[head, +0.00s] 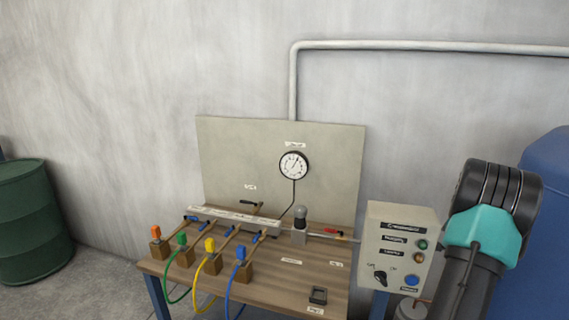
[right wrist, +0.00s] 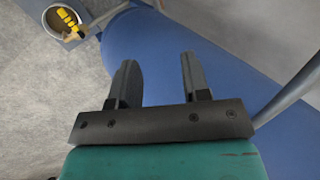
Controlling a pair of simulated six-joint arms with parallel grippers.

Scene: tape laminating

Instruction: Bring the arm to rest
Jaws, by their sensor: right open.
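My right arm (head: 478,235), black with a teal section, stands at the right side of the head view, beside the control box. Its gripper is not visible there. In the right wrist view my right gripper (right wrist: 157,82) is open, with two dark fingers apart and nothing between them. The fingers point toward a blue drum (right wrist: 160,50) behind them. My left gripper is not in view.
A wooden workbench (head: 285,275) carries a manifold (head: 233,219), colored plugs with hoses, and a gauge (head: 294,165) on a back panel. A grey control box (head: 398,247) stands right of it. A blue drum (head: 548,200) is at far right, a green drum (head: 22,222) at far left.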

